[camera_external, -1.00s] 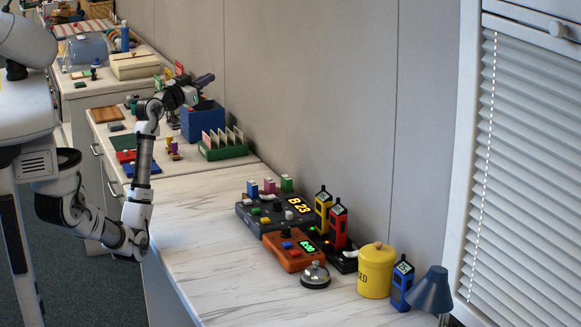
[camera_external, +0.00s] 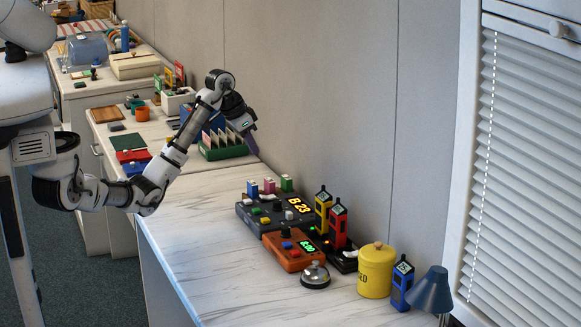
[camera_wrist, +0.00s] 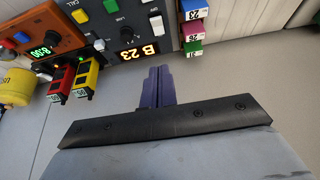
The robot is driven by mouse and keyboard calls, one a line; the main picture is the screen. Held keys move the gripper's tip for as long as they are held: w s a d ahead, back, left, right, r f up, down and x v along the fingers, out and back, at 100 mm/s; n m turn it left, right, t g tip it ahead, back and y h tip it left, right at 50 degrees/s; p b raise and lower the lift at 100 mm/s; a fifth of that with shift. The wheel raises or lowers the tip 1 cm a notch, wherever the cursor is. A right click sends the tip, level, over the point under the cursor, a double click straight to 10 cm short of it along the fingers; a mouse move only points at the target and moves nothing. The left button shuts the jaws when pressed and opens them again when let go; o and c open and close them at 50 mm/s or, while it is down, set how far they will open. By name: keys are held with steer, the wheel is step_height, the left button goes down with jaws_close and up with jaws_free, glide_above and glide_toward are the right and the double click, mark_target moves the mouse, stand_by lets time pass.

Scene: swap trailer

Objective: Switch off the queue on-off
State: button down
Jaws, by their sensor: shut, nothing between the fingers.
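The dark grey queue console (camera_external: 247,213) stands on the marble-look counter with a lit display (camera_external: 299,204) reading B 23. Its top carries coloured buttons, a knob and small white parts. In the wrist view the console (camera_wrist: 128,25) appears at the top, turned around, with a white switch-like part (camera_wrist: 157,24) near its edge. My gripper (camera_external: 255,151) is shut and empty, above the counter behind the console, pointing down. Its purple fingers (camera_wrist: 158,78) are together in the wrist view, apart from the console.
An orange timer box (camera_external: 285,255) adjoins the console. Red (camera_external: 338,224) and yellow (camera_external: 323,211) handsets stand beside it. Coloured ticket blocks (camera_external: 269,186) stand behind it. A bell (camera_external: 315,275), yellow tin (camera_external: 376,270) and blue lamp (camera_external: 431,291) are at right. The counter's left part is bare.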

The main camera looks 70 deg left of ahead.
steer(key=shift+f, duration=0.1)
steer(key=p, duration=0.2)
glide_above(265, 197)
steer(key=f, duration=0.9)
steer(key=shift+w+a+f, duration=0.15)
steer(key=shift+w+a, duration=0.1)
steer(key=shift+w, duration=0.1)
steer(key=shift+s+f+p, duration=0.25)
steer(key=shift+f, duration=0.3)
steer(key=shift+s+f+p, duration=0.25)
steer(key=shift+f, duration=0.25)
steer(key=shift+s+f, duration=0.15)
steer(key=shift+f, duration=0.5)
steer(key=shift+f, duration=0.1)
steer(key=shift+s+f+t+b, duration=0.3)
steer(key=shift+f+t+b, duration=0.1)
steer(key=shift+t+b, duration=0.1)
steer(key=shift+r, duration=0.2)
steer(key=shift+w, duration=0.1)
